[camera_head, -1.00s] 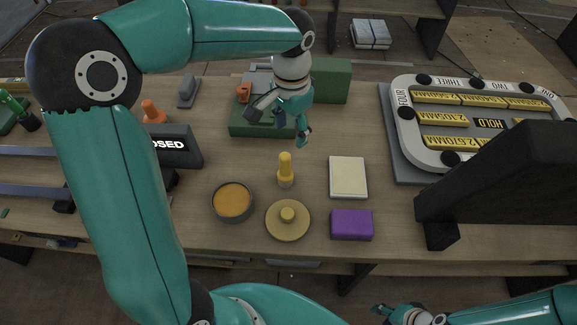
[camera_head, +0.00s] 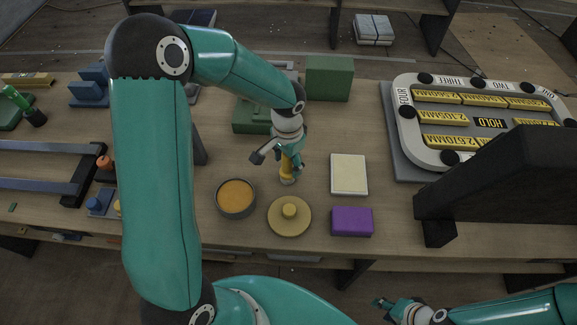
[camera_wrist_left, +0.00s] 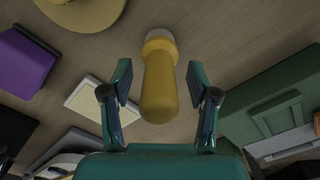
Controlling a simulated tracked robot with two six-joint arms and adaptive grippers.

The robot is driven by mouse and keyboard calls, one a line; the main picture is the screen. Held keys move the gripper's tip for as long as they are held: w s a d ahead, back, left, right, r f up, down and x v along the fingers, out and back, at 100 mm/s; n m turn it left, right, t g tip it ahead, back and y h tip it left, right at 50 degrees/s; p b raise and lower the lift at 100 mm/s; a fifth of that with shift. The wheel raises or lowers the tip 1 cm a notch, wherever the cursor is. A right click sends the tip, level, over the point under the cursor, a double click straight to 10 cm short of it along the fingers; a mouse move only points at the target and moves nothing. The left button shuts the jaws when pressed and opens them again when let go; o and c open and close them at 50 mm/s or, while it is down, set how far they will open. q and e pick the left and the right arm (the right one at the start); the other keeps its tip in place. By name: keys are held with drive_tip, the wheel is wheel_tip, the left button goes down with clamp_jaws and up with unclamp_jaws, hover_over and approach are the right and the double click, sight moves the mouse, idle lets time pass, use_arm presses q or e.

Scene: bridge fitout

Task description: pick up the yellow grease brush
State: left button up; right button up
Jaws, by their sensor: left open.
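The yellow grease brush (camera_head: 287,168) stands upright on the table, with its pale base on the wood. It is partly hidden by my left gripper (camera_head: 277,163) in the head view. In the left wrist view the brush (camera_wrist_left: 158,85) is between the two open fingers of the left gripper (camera_wrist_left: 158,85), with a gap visible on each side. My right gripper (camera_head: 382,304) is at the bottom right, away from the brush; its jaws are too small to read.
Near the brush are a bowl of orange grease (camera_head: 236,196), a round tan lid (camera_head: 289,217), a purple block (camera_head: 352,222) and a cream pad (camera_head: 349,174). A green box (camera_head: 329,79) stands behind. A black panel (camera_head: 500,185) rises at the right.

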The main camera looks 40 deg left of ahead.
use_arm(q)
drive_tip(key=shift+f, duration=0.15)
clamp_jaws()
idle(0.4)
wheel_tip(320, 180, up, 20)
drive_tip(key=b, duration=0.1)
idle(0.4)
